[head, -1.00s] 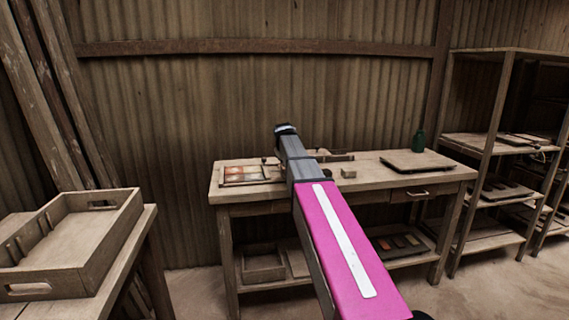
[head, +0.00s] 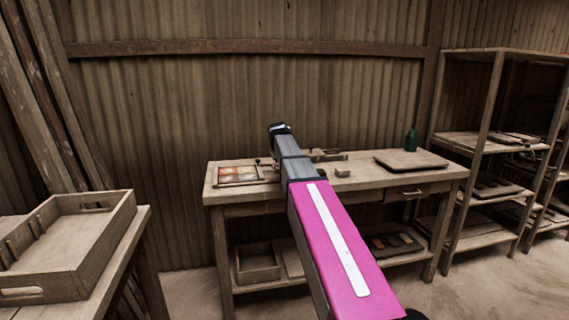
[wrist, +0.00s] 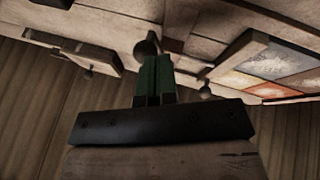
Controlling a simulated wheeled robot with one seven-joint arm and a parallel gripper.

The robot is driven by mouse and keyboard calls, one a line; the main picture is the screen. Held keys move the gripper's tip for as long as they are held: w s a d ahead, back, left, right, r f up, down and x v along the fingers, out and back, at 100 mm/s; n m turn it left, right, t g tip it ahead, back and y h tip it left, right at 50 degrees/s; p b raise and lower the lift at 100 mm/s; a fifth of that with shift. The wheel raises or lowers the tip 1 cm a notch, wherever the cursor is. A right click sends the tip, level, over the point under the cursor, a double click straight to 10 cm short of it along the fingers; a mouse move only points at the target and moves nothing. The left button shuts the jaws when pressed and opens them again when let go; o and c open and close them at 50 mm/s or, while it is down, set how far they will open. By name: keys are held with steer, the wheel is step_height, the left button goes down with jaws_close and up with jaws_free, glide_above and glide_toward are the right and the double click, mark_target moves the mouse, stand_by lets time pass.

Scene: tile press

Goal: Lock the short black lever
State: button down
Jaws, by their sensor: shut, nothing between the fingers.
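The tile frame (head: 238,184) with coloured tiles lies on the left of the workbench; its tiles also show at the right of the wrist view (wrist: 272,72). In the wrist view my gripper (wrist: 153,60) has its green fingers together and empty. A dark round knob (wrist: 148,46) stands just past the fingertips, possibly the short black lever's end; I cannot tell whether they touch. Smaller dark knobs show to the right (wrist: 205,91) and to the left (wrist: 88,74). In the head view my arm hides my gripper and part of the bench.
The workbench (head: 370,185) stands against a corrugated wall. A wooden tray (head: 75,240) is on a table at the left. Shelves (head: 480,145) stand at the right.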

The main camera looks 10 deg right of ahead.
steer(key=a+v, duration=0.1)
steer(key=v, duration=1.1)
steer(key=shift+s+a, duration=0.25)
steer(key=shift+a, duration=0.05)
steer(key=shift+f, duration=0.25)
steer(key=s+f+m+g+y, duration=0.1)
steer(key=s+f, duration=0.4)
steer(key=f, duration=0.6)
steer(key=s+f+g, duration=0.1)
steer(key=s+f, duration=0.4)
steer(key=f, duration=0.7)
steer(key=s+a+f+m+g+y, duration=0.1)
steer(key=s+a+f+m+g, duration=0.1)
steer(key=s+f, duration=1.7)
steer(key=shift+f+g+y, duration=0.3)
steer(key=shift+g, duration=0.3)
